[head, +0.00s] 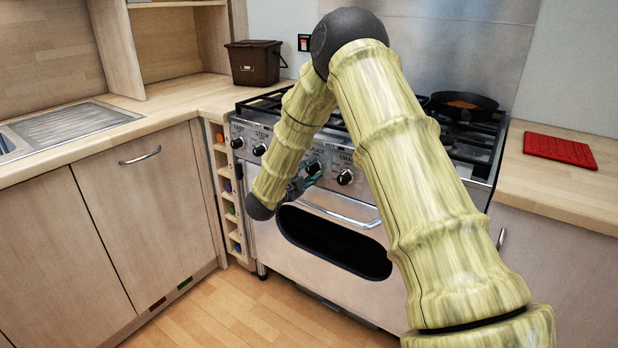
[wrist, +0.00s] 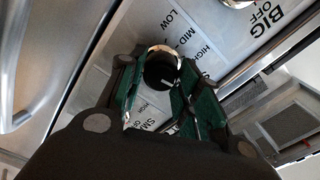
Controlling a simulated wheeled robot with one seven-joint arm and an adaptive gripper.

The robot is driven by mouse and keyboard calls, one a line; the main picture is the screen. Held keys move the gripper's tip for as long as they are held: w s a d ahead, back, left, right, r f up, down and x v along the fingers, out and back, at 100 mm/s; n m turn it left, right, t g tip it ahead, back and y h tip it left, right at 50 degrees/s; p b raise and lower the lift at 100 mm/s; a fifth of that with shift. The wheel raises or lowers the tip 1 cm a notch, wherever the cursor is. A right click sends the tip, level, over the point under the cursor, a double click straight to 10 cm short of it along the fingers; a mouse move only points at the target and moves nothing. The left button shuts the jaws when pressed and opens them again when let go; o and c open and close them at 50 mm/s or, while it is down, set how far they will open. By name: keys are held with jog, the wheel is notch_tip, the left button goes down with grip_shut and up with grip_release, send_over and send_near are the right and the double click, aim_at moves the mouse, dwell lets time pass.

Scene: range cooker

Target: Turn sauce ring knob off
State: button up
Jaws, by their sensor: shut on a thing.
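The sauce ring knob (head: 314,168) is a black knob with a chrome ring on the cooker's front panel, below the "SAUCE" label in the head view. In the wrist view the gripped knob (wrist: 161,68) sits between two green-padded fingers. My gripper (head: 298,186) reaches this knob from the front left, and it also shows in the wrist view (wrist: 165,88). It is shut on the knob. LOW, MID and HIGH are printed beside the knob. My fingers cover part of the knob and panel, and I cannot tell its setting clearly.
The small ring knob (head: 345,177) is close on the right. The oven handle (head: 338,214) runs just below the knobs. A dark pan (head: 463,106) stands on the hob, and a red mat (head: 560,150) lies on the right worktop. My arm hides some of the panel.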

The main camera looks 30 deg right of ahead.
jog(key=shift+f+m+b, duration=0.15)
jog(key=shift+m+b, duration=0.55)
jog(key=shift+m, duration=0.4)
jog(key=o, duration=1)
jog(key=v, duration=1.2)
jog(key=shift+s, duration=0.1)
